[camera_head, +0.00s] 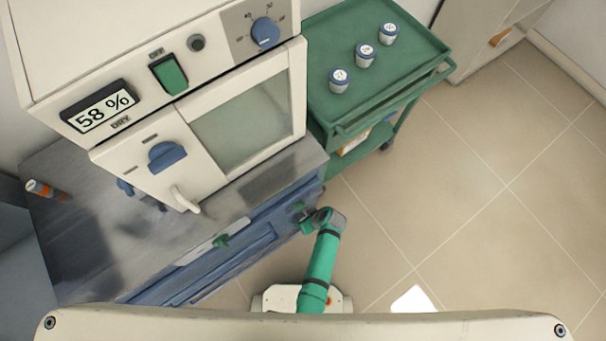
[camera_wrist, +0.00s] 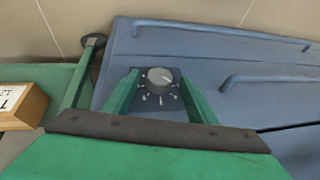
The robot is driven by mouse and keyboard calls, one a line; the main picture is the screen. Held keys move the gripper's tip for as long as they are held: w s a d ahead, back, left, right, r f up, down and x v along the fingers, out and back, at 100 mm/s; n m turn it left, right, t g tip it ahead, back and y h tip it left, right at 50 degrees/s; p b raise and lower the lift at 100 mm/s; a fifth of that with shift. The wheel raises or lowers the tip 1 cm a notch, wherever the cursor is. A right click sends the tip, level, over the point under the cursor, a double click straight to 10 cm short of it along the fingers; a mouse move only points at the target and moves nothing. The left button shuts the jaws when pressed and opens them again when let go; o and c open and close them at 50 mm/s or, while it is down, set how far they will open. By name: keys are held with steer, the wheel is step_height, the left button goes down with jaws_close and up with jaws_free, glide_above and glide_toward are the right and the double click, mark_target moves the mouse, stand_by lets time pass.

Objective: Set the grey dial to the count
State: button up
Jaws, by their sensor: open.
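The grey dial (camera_wrist: 160,77) shows in the wrist view on a dark plate on a blue cabinet front, with several small white marks around its lower side. A pale line on its face points roughly right; the marks are too small to read. My gripper (camera_wrist: 158,78) is open, its green fingers on either side of the dial; I cannot tell whether they touch it. In the head view my gripper (camera_head: 304,215) is at the right end of the blue cabinet, and the dial is hidden there. Three white-and-blue jars (camera_head: 365,56) stand on the green cart (camera_head: 320,108).
A white furnace (camera_head: 215,115) with a "58 %" display, green switch and blue dial (camera_head: 265,32) stands on the metal worktop (camera_head: 85,215). An orange-and-grey tube (camera_head: 45,190) lies at left. A labelled wooden block (camera_wrist: 22,105) shows at left in the wrist view. The right floor is clear.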

steer(key=shift+x, duration=0.8)
steer(key=c, duration=1.1)
steer(key=shift+d, duration=0.1)
steer(key=g+y, duration=0.1)
steer(key=y, duration=0.1)
steer(key=shift+w+d+m+g+y, duration=0.25)
steer(key=shift+w+m+g+y, duration=0.05)
steer(key=shift+m+g, duration=0.1)
steer(key=shift+s+f+g+y, duration=0.15)
steer(key=shift+g+y, duration=0.45)
steer(key=shift+y, duration=0.5)
steer(key=shift+d+f+m+g+y, duration=0.15)
steer(key=shift+m+g+y, duration=0.25)
steer(key=shift+y, duration=0.2)
